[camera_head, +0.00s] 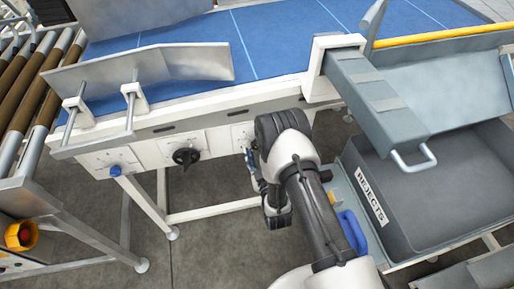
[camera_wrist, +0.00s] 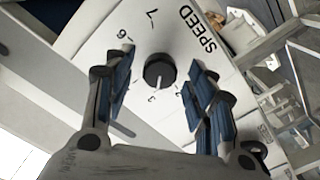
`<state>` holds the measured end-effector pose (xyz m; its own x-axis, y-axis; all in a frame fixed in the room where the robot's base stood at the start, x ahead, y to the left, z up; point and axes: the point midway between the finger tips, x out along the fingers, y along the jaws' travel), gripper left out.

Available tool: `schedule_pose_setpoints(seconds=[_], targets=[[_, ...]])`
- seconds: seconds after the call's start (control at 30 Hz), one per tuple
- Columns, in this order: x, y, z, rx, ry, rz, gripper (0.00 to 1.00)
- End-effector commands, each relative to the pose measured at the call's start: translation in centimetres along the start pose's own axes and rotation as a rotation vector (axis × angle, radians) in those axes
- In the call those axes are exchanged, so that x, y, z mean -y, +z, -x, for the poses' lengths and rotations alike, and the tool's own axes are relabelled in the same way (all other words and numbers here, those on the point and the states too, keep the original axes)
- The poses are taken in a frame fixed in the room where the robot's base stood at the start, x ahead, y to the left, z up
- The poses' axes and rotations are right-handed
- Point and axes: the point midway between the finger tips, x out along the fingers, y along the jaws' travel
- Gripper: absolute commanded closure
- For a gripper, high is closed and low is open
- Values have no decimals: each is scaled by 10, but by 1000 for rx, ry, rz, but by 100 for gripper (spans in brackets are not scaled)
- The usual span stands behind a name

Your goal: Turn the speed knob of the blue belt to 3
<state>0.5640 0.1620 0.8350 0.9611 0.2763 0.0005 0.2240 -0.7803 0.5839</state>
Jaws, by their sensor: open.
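The speed knob (camera_wrist: 158,70) is a round black knob with a white pointer line, on a white dial plate (camera_wrist: 100,45) printed SPEED. In the wrist view its pointer is toward the bottom of the picture; the digits near it are hard to read. My gripper (camera_wrist: 158,88) is open, with one blue-padded finger on each side of the knob and visible gaps between. In the head view my gripper (camera_head: 252,168) is at the right panel under the blue belt (camera_head: 275,40), and my arm hides the knob.
A black knob (camera_head: 186,157) and a blue knob (camera_head: 115,170) sit on the panels to the left. A roller conveyor (camera_head: 25,85) is at far left. Floor shows below the belt frame.

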Motion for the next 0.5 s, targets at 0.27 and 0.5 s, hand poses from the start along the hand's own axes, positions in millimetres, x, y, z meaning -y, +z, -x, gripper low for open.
schedule_pose_setpoints(seconds=[0.27,0.5], targets=[[1,1,47,3,-3,0,49],[0,0,61,1,-1,0,49]])
